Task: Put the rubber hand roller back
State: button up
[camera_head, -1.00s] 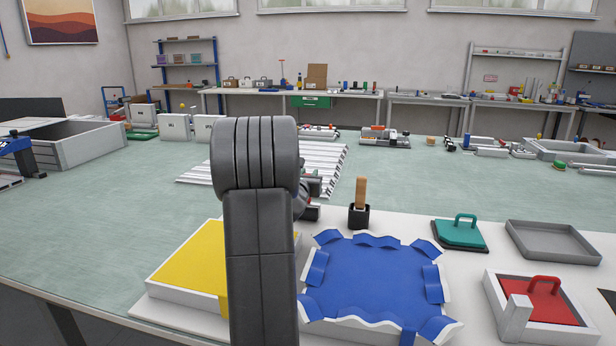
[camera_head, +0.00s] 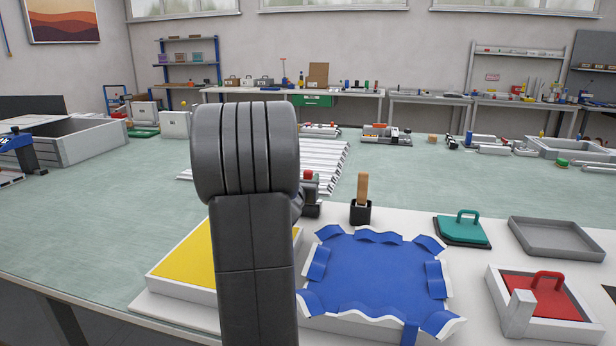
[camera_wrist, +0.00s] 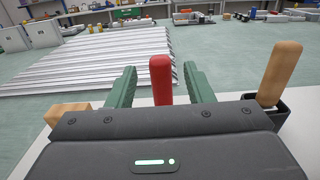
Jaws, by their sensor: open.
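A red handle (camera_wrist: 161,79) stands upright between my gripper's open green fingers (camera_wrist: 160,88) in the wrist view, with a gap on either side. Its lower end is hidden behind my gripper body, so I cannot tell whether it is the rubber hand roller. In the head view only a bit of red (camera_head: 309,175) shows beside my arm, above a dark block (camera_head: 312,209). A wooden handle (camera_head: 362,187) stands in a black holder (camera_head: 360,213) to the right. It also shows leaning in the wrist view (camera_wrist: 279,72). No roller head is visible.
A blue cloth-lined tray (camera_head: 375,275) and a yellow panel (camera_head: 185,262) lie in front. Right are a teal-handled block (camera_head: 463,231), an empty grey tray (camera_head: 556,238) and a red-handled block in a white box (camera_head: 541,295). A ribbed white panel (camera_head: 325,163) lies behind.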

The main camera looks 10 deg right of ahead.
aim_at(310, 172)
jog(key=shift+v, duration=2.8)
jog(key=shift+w, duration=0.15)
jog(key=x, duration=0.8)
jog(key=p+x, duration=0.1)
jog(key=x, duration=0.3)
jog(key=shift+f, duration=0.25)
jog(key=shift+r+p, duration=0.45)
jog(key=shift+r, duration=0.65)
